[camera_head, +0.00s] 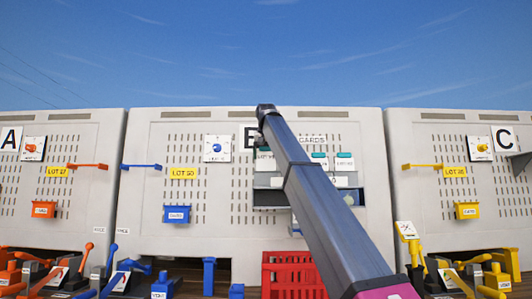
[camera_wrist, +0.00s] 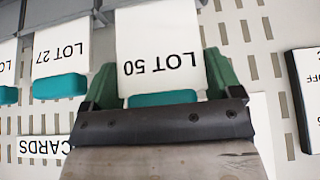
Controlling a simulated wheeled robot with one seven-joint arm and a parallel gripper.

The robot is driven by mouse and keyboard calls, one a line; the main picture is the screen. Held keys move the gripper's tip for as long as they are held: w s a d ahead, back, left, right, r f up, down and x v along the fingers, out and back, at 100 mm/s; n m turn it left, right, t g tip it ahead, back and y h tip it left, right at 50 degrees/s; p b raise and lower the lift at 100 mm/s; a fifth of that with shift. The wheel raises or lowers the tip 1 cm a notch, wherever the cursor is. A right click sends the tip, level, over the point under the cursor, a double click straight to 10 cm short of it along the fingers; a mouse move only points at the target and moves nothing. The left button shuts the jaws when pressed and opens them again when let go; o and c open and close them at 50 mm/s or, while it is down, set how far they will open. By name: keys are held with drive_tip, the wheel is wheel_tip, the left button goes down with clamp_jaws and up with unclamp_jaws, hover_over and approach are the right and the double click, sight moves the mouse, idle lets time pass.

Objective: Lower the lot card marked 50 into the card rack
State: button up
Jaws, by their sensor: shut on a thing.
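The lot card marked 50 (camera_wrist: 160,45) is white with a teal top strip and appears upside down in the wrist view. My gripper (camera_wrist: 160,88) has its green fingers shut on this card, one at each side of the teal end. The card rack (camera_wrist: 52,22) is grey and shows at the top left of the wrist view, beside and beyond the card. The card's far end runs out of the picture, so I cannot tell whether it is inside a slot. In the head view my arm covers the gripper and part of the rack (camera_head: 266,198).
A LOT 27 card (camera_wrist: 62,48) stands in the rack beside the held card, with another partly visible beyond it. A CARDS label (camera_wrist: 40,149) is on the slotted panel. A red crate (camera_head: 283,275) stands below the rack. Blue bin (camera_head: 177,214) hangs left.

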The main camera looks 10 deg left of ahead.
drive_tip(key=shift+f, duration=1.15)
drive_tip(key=o, duration=0.7)
drive_tip(key=shift+o, duration=0.2)
drive_tip(key=v, duration=1)
drive_tip(key=shift+s+r, duration=0.2)
drive_tip(key=shift+r, duration=0.1)
